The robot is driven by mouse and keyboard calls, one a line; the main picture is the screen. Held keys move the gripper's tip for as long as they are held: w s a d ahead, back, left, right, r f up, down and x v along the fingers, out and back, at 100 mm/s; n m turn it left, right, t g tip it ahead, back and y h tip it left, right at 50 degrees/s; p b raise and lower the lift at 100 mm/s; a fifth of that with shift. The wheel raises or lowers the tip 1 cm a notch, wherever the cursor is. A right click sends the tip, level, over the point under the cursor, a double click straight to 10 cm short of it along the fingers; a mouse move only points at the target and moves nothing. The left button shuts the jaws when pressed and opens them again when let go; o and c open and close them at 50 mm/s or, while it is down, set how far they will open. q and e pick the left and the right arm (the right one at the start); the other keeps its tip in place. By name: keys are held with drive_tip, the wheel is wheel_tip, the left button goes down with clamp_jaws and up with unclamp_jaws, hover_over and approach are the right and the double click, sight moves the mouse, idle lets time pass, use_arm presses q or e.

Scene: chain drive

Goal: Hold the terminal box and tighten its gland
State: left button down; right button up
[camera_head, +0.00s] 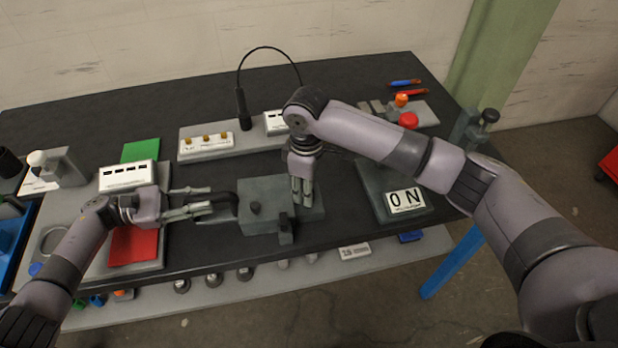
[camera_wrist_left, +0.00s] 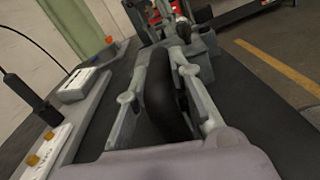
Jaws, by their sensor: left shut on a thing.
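The terminal box is a grey-green block (camera_head: 258,215) with a dark knob on top, near the front middle of the table. A thick black curved piece (camera_head: 222,198) comes off its left side; I cannot tell whether it is a cable or a handle. My left gripper (camera_head: 212,206) reaches in from the left, shut on this black piece, which runs between its fingers in the left wrist view (camera_wrist_left: 168,90). My right gripper (camera_head: 302,196) points down at the right part of the box; its fingers look close together, and what lies between them is hidden. I cannot make out the gland clearly.
Behind stands a grey block with brass-coloured parts (camera_head: 206,140) and a thin black stalk (camera_head: 243,108). Green (camera_head: 141,150) and red (camera_head: 134,245) pads lie left.

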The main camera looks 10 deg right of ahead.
drive_tip(key=shift+n, duration=0.3)
drive_tip(key=shift+n, duration=0.9)
drive_tip(key=n, duration=1.1)
drive_tip(key=shift+d+n, duration=0.1)
drive_tip(key=shift+n, duration=0.2)
wheel_tip(320, 180, up, 11)
drive_tip(key=w+r+m+t+y, duration=0.3)
drive_tip(key=w+r+m+y, duration=0.15)
drive_tip(key=w, duration=0.35)
drive_tip(key=w+d+r+m+t, duration=0.1)
drive_tip(key=w+d+m+t, duration=0.3)
drive_tip(key=d, duration=0.4)
drive_tip(key=w+d+r+m+t, duration=0.2)
drive_tip(key=w+d+m, duration=0.4)
drive_tip(key=d, duration=0.3)
drive_tip(key=shift+w+r+m+t+h, duration=0.25)
drive_tip(key=shift+m+t+h, duration=0.1)
drive_tip(key=shift+m+t, duration=0.45)
